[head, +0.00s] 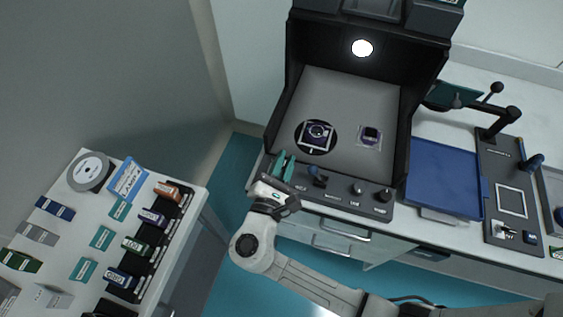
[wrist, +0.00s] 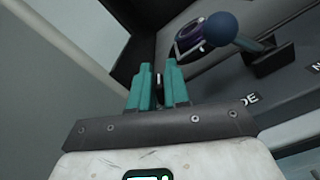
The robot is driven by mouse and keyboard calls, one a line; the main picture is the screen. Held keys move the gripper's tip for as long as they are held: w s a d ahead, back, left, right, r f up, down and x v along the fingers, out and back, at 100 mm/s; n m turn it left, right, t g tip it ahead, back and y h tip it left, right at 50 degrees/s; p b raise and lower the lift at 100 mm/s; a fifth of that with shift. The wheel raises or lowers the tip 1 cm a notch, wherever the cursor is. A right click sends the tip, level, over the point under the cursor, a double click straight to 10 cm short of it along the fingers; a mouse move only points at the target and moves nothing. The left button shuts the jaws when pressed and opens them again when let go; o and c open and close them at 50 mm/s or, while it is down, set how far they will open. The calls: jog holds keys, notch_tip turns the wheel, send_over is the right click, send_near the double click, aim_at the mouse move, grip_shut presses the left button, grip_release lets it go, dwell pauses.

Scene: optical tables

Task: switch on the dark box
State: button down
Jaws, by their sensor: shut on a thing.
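The dark box (head: 424,82) stands open at the front, black-walled with a grey floor. A bright white disc (head: 362,48) shows on its back wall. Its sloped front panel (head: 335,194) carries a blue-balled lever (head: 318,176) and dark knobs. My gripper (head: 284,162), with teal fingers, is at the panel's left end. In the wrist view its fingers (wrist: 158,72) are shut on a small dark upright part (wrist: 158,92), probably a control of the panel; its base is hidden. The blue-balled lever (wrist: 222,28) stands to the right, clear of the fingers.
Inside the box are a framed purple device (head: 318,133) on a black disc and a smaller one (head: 370,135). A blue tray (head: 444,178) lies right of the box. A white table (head: 75,232) with small boxes stands at left. Teal floor lies between.

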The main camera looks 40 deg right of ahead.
jog(key=shift+s+f+m, duration=0.1)
jog(key=shift+m, duration=0.2)
jog(key=c, duration=1.2)
grip_release()
jog(key=b+v, duration=0.1)
jog(key=v, duration=0.9)
jog(key=shift+s+a+b, duration=0.25)
jog(key=shift+a+b, duration=0.05)
jog(key=shift+b, duration=0.05)
